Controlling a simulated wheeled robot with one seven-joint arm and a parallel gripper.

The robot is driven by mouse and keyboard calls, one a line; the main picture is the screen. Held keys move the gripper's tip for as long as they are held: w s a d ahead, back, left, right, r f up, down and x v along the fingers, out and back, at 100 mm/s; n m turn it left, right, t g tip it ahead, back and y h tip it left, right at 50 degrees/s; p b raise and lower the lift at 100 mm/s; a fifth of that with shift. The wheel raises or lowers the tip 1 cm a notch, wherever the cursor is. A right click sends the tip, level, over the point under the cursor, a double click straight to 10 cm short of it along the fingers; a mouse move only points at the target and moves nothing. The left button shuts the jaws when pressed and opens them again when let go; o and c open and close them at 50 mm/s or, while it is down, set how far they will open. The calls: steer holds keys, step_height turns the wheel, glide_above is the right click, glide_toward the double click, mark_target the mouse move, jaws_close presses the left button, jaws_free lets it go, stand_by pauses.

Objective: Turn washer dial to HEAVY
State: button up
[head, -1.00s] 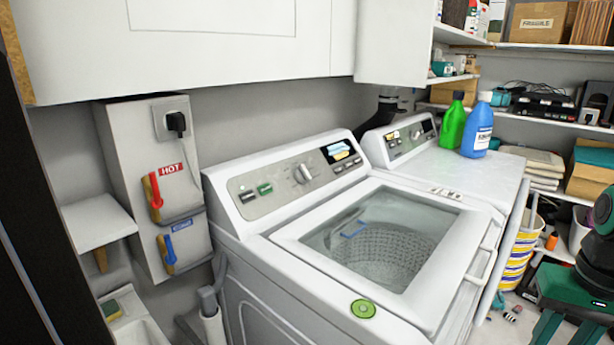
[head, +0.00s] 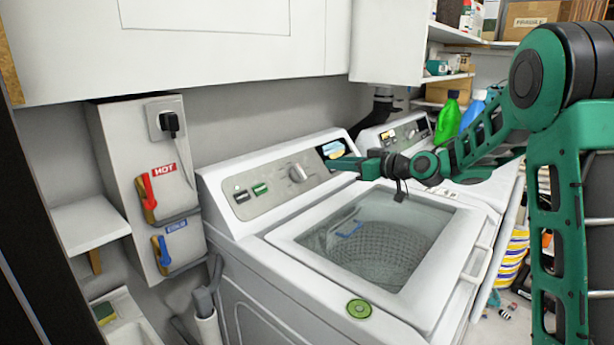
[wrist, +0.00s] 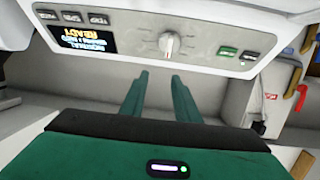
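The washer (head: 300,262) is white, with its clear lid closed and the drum visible below. Its dial (head: 297,173) is a silver knob in the middle of the grey control panel. It also shows upside down in the wrist view (wrist: 170,44), with tick marks around it. A lit display (head: 332,150) is right of the dial in the head view; in the wrist view it seems to read READY, inverted. My gripper (head: 338,163) is right of the dial in the head view, apart from it. In the wrist view my gripper's fingers (wrist: 160,76) are apart and empty, short of the panel.
White cabinets (head: 200,45) hang above the washer. Hot and cold valve levers (head: 149,191) are on the left wall box, under a plug (head: 170,123). Green (head: 447,122) and blue bottles (head: 473,112) stand on the right-hand machine, partly behind my arm.

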steer(key=w+a+r+t+y, duration=0.1)
steer(key=w+a+r+y, duration=0.1)
steer(key=w+a, duration=0.15)
glide_toward(302, 170)
steer(key=shift+f+n, duration=0.3)
steer(key=shift+n, duration=0.1)
steer(key=x, duration=0.6)
steer(key=shift+w+a+r, duration=0.1)
steer(key=shift+a+r, duration=0.05)
steer(key=shift+a, duration=0.1)
steer(key=shift+w+a, duration=0.35)
jaws_close()
